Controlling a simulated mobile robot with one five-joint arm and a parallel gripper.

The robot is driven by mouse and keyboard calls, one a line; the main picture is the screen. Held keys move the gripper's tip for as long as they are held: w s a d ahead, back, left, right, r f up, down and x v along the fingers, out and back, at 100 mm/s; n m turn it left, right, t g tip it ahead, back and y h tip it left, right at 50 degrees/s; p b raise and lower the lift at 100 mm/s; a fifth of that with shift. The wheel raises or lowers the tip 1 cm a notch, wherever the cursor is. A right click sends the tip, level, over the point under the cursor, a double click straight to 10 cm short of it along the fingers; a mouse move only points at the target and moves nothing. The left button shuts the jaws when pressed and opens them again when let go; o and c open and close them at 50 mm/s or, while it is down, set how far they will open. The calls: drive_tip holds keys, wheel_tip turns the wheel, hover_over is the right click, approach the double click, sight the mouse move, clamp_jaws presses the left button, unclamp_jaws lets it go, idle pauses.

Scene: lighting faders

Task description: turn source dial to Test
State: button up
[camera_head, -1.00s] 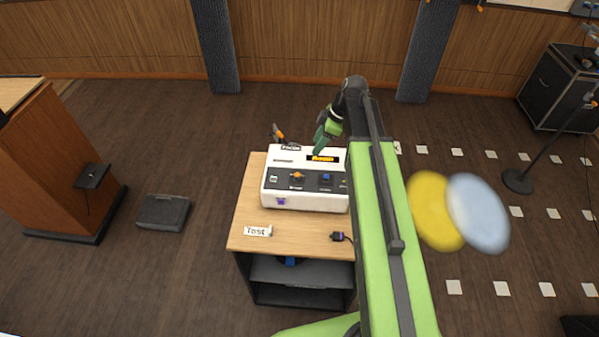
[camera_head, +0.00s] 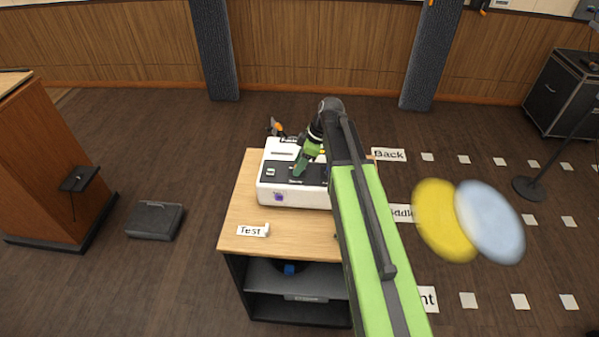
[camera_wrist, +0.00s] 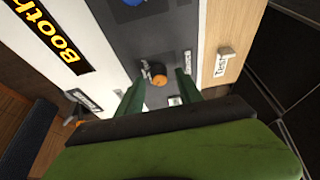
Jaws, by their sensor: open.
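The white console (camera_head: 290,193) stands on the wooden cabinet top. In the wrist view its grey panel (camera_wrist: 150,38) carries a dial with an orange cap (camera_wrist: 159,83) and a dark body, with small white labels around it. Most of the label text is too small or tilted to read. My gripper (camera_wrist: 160,80) is open, with one green finger on each side of the dial. I cannot tell whether either finger touches it. In the head view my gripper (camera_head: 299,172) is over the panel and hides the dial.
A purple part (camera_head: 279,196) is on the console's front. The cabinet's wooden top (camera_head: 235,210) is clear left of the console.

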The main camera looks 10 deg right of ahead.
drive_tip(key=shift+f, duration=0.1)
drive_tip(key=shift+c, duration=0.4)
clamp_jaws()
drive_tip(key=m, duration=0.2)
drive_tip(key=m+t, duration=0.1)
drive_tip(key=m, duration=0.1)
drive_tip(key=shift+s+a+h, duration=0.1)
drive_tip(key=shift+s+h, duration=0.1)
drive_tip(key=shift+h, duration=0.2)
drive_tip(key=m, duration=0.2)
drive_tip(key=m+t+h, duration=0.1)
drive_tip(key=m, duration=0.2)
drive_tip(key=shift+a+t+h, duration=0.1)
drive_tip(key=shift+t+h, duration=0.2)
drive_tip(key=m, duration=0.2)
drive_tip(key=m+h, duration=0.1)
drive_tip(key=m, duration=0.1)
drive_tip(key=shift+a+m+h, duration=0.15)
drive_tip(key=shift+m+h, duration=0.15)
drive_tip(key=shift+m, duration=0.1)
drive_tip(key=shift+m+h, duration=0.7)
drive_tip(key=shift+m, duration=1.3)
